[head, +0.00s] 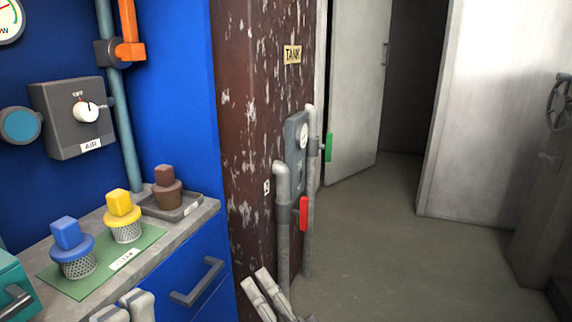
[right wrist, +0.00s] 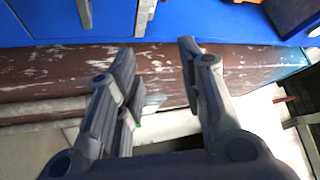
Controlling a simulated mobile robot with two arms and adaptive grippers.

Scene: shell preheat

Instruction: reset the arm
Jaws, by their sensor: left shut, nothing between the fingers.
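My left gripper (head: 124,302) shows at the bottom of the head view, in front of the grey counter. It is shut and empty. My right gripper (head: 262,282) is at the bottom middle of the head view, in front of the rusty brown tank wall. In the right wrist view my right gripper (right wrist: 158,50) has its fingers spread wide, with nothing between them. The rest of both arms is out of the head view.
The counter (head: 205,210) bears a blue-topped, a yellow-topped and a brown plug-like piece. A switch box (head: 70,118) labelled AIR hangs above. Grey pipes with a red handle (head: 303,214) stand right of the tank wall (head: 250,130). The floor (head: 400,250) beyond is clear.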

